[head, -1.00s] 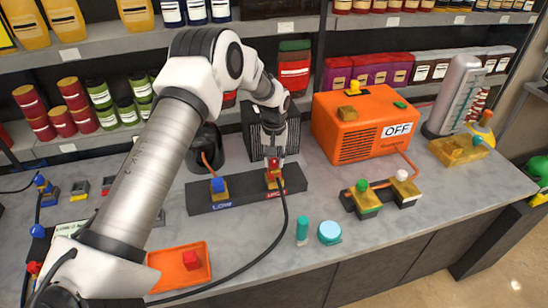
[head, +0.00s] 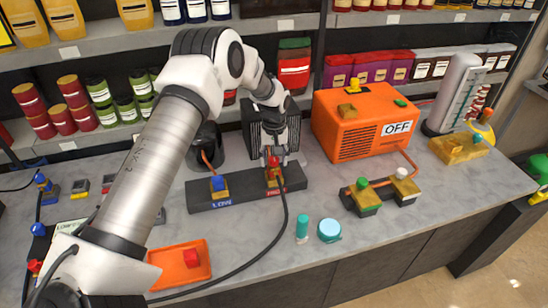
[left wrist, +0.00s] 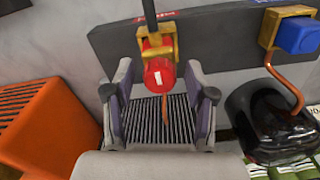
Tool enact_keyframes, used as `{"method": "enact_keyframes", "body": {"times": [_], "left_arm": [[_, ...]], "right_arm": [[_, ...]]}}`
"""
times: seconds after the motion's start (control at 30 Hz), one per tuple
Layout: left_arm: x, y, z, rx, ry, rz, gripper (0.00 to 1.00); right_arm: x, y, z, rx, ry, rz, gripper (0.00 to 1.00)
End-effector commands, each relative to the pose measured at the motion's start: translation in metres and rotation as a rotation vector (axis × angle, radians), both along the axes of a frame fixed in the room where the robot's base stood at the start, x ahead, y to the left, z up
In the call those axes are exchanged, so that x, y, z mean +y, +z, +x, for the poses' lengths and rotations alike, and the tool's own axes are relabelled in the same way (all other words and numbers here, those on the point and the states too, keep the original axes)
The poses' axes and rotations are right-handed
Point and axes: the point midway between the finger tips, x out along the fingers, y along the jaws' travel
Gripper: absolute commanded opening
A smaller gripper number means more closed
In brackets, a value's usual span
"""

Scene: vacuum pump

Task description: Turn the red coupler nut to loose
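The red coupler nut (head: 273,162) sits on a brass block at the right end of the dark manifold bar (head: 235,195). In the left wrist view, the red nut (left wrist: 158,76) with a white mark lies between the two fingertips of the left gripper (left wrist: 160,75). A gap shows on each side, so the gripper is open and not clamped on it. A blue nut (head: 217,184) sits on the bar's left fitting, marked LOW. My right gripper is not in view.
An orange machine (head: 366,125) marked OFF stands right of the bar. A black hose (head: 277,235) runs forward from the red fitting. An orange tray (head: 205,262) holds a red block. A teal bottle (head: 302,229) and a round teal-white item (head: 329,231) stand near the front edge.

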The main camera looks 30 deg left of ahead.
Motion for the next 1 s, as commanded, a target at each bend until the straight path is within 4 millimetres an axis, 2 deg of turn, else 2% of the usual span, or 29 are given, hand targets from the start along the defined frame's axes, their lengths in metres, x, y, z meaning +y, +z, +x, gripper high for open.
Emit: {"method": "enact_keyframes", "body": {"times": [0.23, 0.33, 0.47, 0.73, 0.87, 1.0], "left_arm": [[0.000, 0.003, 0.001, -0.004, 0.000, 0.001, 0.56], [0.000, 0.011, 0.002, -0.007, -0.001, 0.001, 0.56], [0.000, 0.036, 0.003, -0.009, 0.000, 0.000, 0.56], [0.001, 0.102, 0.003, -0.006, 0.000, 0.001, 0.56], [0.000, 0.117, 0.003, -0.002, 0.000, 0.000, 0.56], [0.001, 0.121, 0.003, -0.001, 0.000, 0.000, 0.56]], "right_arm": [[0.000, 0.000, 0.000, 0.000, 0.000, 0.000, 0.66], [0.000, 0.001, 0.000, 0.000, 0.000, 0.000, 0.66], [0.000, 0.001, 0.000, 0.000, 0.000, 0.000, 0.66], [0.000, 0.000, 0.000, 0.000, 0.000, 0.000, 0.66], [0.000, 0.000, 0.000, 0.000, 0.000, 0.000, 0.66], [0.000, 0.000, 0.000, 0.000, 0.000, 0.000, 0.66]]}}
